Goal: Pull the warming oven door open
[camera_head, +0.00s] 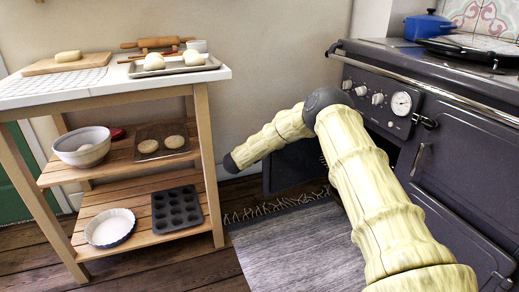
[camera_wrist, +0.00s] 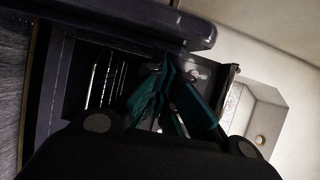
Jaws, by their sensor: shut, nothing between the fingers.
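In the head view a dark door panel (camera_head: 290,166) stands out from the lower left of the range, swung open toward the wall. My arm crosses in front of part of it and hides its hinge side. My gripper is hidden in the head view. In the wrist view my gripper (camera_wrist: 174,72) shows as two teal fingers with their tips together, holding nothing. Behind and left of the fingers is a dark cavity with pale rack bars (camera_wrist: 108,80). I cannot tell whether the fingers touch anything.
The black range (camera_head: 465,160) fills the right side, with a front rail and dials. A wooden trolley (camera_head: 205,150) with bakeware stands at left. A grey fringed rug (camera_head: 295,245) lies between them. A blue pot (camera_head: 428,26) sits on the range.

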